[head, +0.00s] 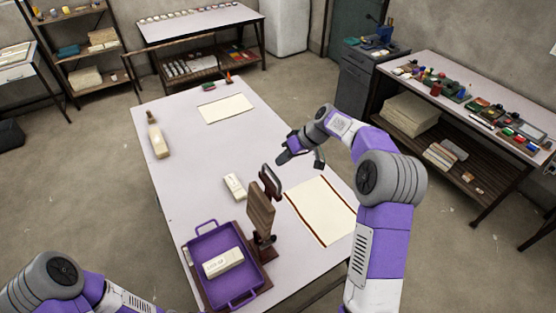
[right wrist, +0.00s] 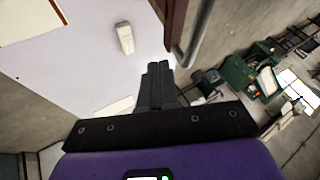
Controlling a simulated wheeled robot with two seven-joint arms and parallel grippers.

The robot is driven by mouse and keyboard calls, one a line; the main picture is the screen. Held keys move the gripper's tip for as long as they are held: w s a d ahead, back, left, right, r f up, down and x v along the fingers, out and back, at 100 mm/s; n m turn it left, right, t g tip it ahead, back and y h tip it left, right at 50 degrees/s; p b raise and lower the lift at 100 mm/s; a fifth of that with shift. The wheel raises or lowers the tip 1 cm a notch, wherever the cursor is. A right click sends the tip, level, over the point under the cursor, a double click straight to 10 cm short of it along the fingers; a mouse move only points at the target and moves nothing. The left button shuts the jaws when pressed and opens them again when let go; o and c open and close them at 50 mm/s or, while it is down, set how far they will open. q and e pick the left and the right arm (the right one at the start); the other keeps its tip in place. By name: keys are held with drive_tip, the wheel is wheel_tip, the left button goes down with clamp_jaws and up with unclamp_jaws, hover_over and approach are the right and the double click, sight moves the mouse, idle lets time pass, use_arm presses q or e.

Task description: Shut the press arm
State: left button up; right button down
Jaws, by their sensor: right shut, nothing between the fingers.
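The press has a brown wooden press arm (head: 261,210) that stands raised, with a dark looped handle (head: 271,182) at its top. Beside it, a purple tray (head: 196,258) sits on the brown press base (head: 264,277) and holds a white labelled block (head: 222,262). My right gripper (head: 281,158) is shut and empty, just beyond the handle and apart from it in the head view. In the right wrist view its fingers (right wrist: 160,68) are together, near a brown board (right wrist: 176,22) and a grey metal bar (right wrist: 203,35). My left gripper is out of view; only its arm shows at bottom left.
A cluttered side bench (head: 395,83) stands at right. The table's left middle is clear.

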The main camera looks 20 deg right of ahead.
drive_tip(key=shift+s+a, duration=0.2)
drive_tip(key=shift+a, duration=0.85)
drive_tip(key=shift+a, duration=0.1)
